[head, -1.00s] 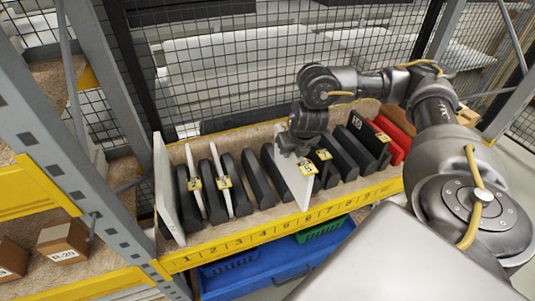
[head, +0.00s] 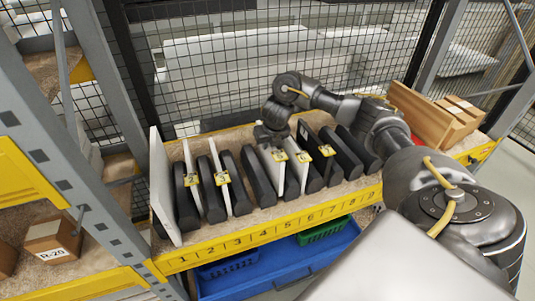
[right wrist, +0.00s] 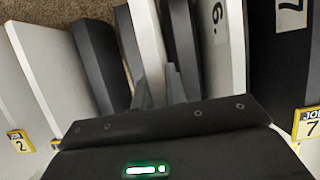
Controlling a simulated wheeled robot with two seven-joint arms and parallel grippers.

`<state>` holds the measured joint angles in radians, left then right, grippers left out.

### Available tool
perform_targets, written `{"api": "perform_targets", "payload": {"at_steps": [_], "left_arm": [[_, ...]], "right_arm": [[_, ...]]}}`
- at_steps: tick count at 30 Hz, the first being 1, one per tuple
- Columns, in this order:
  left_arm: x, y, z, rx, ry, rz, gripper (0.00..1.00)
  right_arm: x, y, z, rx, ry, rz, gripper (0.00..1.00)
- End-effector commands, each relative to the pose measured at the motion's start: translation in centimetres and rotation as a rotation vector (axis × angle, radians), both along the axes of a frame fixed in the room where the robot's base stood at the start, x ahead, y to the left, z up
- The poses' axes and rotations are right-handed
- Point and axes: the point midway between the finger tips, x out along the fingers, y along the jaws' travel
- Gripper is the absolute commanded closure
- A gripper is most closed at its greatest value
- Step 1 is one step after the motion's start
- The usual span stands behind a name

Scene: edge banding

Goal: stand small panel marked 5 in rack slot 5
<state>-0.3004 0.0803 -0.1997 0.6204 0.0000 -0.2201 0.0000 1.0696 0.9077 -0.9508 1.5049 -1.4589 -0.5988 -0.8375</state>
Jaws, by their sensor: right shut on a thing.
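A thin white panel (head: 269,166) with a yellow tag stands upright in the rack, near the 5 on the front rail. My right gripper (head: 268,135) is shut on its upper edge; the panel also shows between the fingers in the right wrist view (right wrist: 147,42). Its printed number is not readable. A dark divider stands close on each side of it. Another white panel (head: 297,165) stands just to its right and reads 6 in the right wrist view (right wrist: 222,45). My left gripper is not in view.
The rack's yellow front rail (head: 262,236) carries slot numbers. Tagged panels stand at left, and a dark panel tagged 7 (right wrist: 283,60) is at right. A wooden stack (head: 435,115) is at the far right. Blue bin (head: 275,262) below.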

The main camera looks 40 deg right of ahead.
Motion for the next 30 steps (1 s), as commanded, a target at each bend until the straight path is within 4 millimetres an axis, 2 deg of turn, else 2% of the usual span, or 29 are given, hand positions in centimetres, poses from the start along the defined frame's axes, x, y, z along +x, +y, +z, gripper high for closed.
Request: {"api": "perform_targets", "payload": {"at_steps": [3,9,12,24,25,30], "left_arm": [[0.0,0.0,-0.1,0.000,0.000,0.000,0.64],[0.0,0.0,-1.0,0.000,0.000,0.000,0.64],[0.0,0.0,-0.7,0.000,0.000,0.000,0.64],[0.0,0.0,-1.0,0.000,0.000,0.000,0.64],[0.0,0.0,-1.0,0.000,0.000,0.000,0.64],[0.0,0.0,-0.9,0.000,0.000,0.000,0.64]], "right_arm": [[0.2,0.0,-0.1,0.001,-0.001,-0.001,1.00],[0.4,0.0,-2.8,0.004,0.005,-0.001,1.00],[0.5,0.0,-3.4,0.003,0.002,0.000,1.00],[0.5,0.0,-3.9,0.001,0.000,0.000,1.00],[0.5,0.0,-4.0,0.000,0.001,0.001,0.85],[0.5,0.0,-3.9,0.001,0.002,0.000,0.65]]}}
